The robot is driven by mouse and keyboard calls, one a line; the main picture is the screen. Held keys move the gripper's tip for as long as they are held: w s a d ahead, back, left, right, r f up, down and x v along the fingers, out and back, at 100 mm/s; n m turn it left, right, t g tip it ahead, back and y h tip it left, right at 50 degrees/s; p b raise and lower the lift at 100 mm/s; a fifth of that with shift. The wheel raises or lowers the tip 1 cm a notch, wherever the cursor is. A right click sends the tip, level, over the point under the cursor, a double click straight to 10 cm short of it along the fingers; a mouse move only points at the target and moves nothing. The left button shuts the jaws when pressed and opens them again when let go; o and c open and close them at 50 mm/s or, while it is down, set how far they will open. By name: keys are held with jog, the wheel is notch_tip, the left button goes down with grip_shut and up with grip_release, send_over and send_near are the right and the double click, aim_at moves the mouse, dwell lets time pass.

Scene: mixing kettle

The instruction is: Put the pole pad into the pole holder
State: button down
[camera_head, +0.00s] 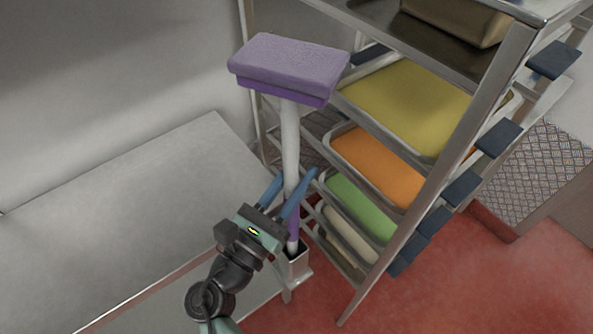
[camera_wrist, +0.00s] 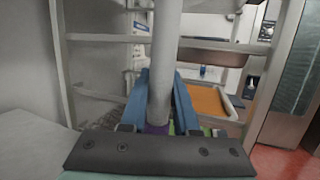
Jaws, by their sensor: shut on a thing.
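The pole pad has a flat purple pad (camera_head: 289,66) on top of a white pole (camera_head: 290,135) with a purple lower part. It stands about upright. My gripper (camera_head: 293,182) has its blue fingers on either side of the pole and is shut on it. The pole also shows in the wrist view (camera_wrist: 164,60), running up between the fingers (camera_wrist: 160,100). The pole holder (camera_head: 298,268) is a small metal box at the grey counter's edge. The pole's lower end meets its open top; how deep it sits inside, I cannot tell.
A metal rack (camera_head: 455,135) with yellow, orange and green trays stands close to the right of the pole. A grey counter (camera_head: 130,215) lies on the left. The red floor (camera_head: 470,285) is open at the lower right.

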jog(key=shift+f+b, duration=0.75)
jog(key=shift+f, duration=0.75)
jog(key=c, duration=0.6)
grip_release()
jog(key=shift+o, duration=0.3)
jog(key=o, duration=0.4)
jog(key=shift+o, duration=0.2)
jog(key=v, duration=0.7)
jog(key=shift+p, duration=0.35)
